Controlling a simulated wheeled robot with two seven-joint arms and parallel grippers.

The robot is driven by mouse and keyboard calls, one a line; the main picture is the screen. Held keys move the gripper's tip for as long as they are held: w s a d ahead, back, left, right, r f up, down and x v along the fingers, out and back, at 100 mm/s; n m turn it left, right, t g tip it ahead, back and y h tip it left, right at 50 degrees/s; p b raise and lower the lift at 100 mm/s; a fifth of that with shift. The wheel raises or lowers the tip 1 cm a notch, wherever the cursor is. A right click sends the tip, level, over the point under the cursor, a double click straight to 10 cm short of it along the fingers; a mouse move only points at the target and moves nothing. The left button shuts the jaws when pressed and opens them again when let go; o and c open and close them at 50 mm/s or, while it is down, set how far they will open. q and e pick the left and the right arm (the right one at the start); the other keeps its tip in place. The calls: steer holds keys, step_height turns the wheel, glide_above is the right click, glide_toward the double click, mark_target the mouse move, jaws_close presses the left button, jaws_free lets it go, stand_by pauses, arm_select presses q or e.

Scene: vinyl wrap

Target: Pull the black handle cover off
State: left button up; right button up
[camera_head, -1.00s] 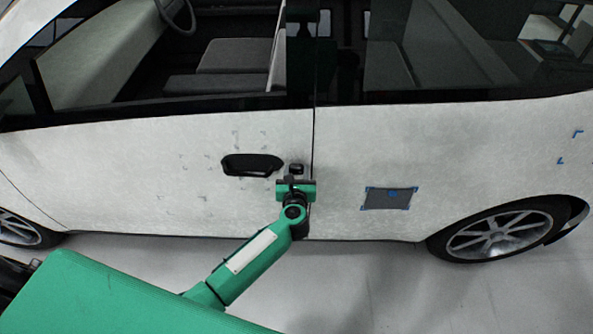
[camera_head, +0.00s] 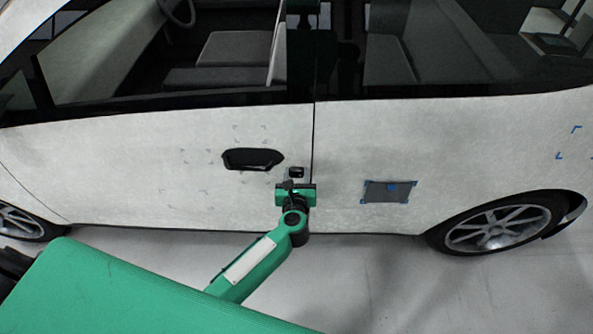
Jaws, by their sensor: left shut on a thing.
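The small black handle cover (camera_head: 296,172) shows at the tip of my left gripper (camera_head: 295,178), just right of the handle recess and in front of the car door's rear edge. My left gripper is shut on it. The fingers are small and partly hidden by the green wrist. The dark oval door handle recess (camera_head: 252,159) is in the white front door panel, to the left of the gripper. Whether the cover touches the door cannot be told for sure. My right gripper is out of view.
The white car side (camera_head: 130,165) fills the view, with open-looking windows above. A grey square with blue tape (camera_head: 388,192) is on the rear door. A rear wheel (camera_head: 498,228) stands at the right. Pale floor (camera_head: 390,280) is clear below.

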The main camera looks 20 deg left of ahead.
mark_target(294, 173)
arm_select(q)
steer(key=shift+p+v, duration=0.3)
steer(key=shift+v, duration=1.3)
steer(key=shift+s+a+r, duration=0.2)
steer(key=shift+a+r, duration=0.05)
steer(key=s+a+r+m+h, duration=0.1)
steer(key=s+r+h, duration=0.1)
steer(key=s+r, duration=0.4)
steer(key=s+a+r+m+h, duration=0.2)
steer(key=s+r, duration=0.5)
steer(key=r, duration=0.2)
steer(key=shift+a+t, duration=0.3)
steer(key=shift+a, duration=0.05)
